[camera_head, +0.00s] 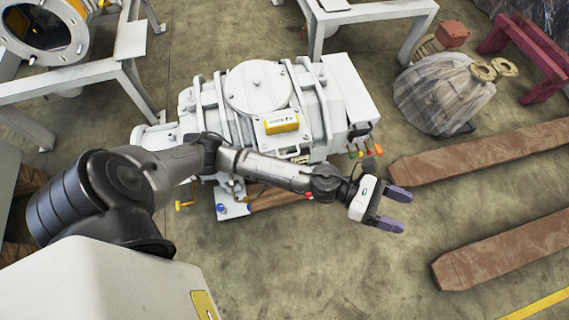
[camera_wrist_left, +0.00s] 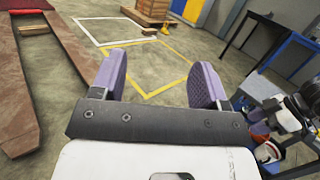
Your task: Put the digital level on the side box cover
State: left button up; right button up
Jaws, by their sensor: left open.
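The digital level (camera_head: 282,122), a small yellow block with a dark-marked label, lies on top of the white vacuum pump (camera_head: 257,88), near its front side. A flat pale cover on the box at the pump's right end (camera_head: 350,88) looks like the side box cover; its top is bare. My left gripper (camera_head: 393,209) is open and empty over the floor, to the lower right of the level and apart from the pump. In the left wrist view its two purple fingers (camera_wrist_left: 157,80) are spread with only floor between them.
Two rusty beams (camera_head: 484,150) lie on the floor at the right. A plastic-wrapped bundle (camera_head: 442,95) stands behind them. White metal stands are at the back and left. Small coloured parts (camera_head: 366,152) stick out at the pump's right front. The floor in front is clear.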

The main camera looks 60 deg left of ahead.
pick_arm(q)
jog(key=s+a+f+n+t+y, duration=0.25)
jog(key=a+n+y, duration=0.35)
jog(key=n, duration=0.8)
jog(key=s+a+f+n+t+y, duration=0.15)
jog(key=a+f+n+y, duration=0.25)
jog(key=n+y, duration=0.7)
jog(key=s+a+f+n+g, duration=0.2)
jog(key=s+f+n+g, duration=0.3)
jog(key=s+n, duration=0.4)
jog(key=s+a+f+n+g, duration=0.3)
jog(key=s+f+n+g, duration=0.2)
jog(key=s+n, duration=0.5)
jog(key=shift+s+a+g+h, duration=0.35)
jog(key=shift+s+g+h, duration=0.05)
jog(key=shift+s+g, duration=0.35)
jog(key=shift+s+a+f, duration=0.1)
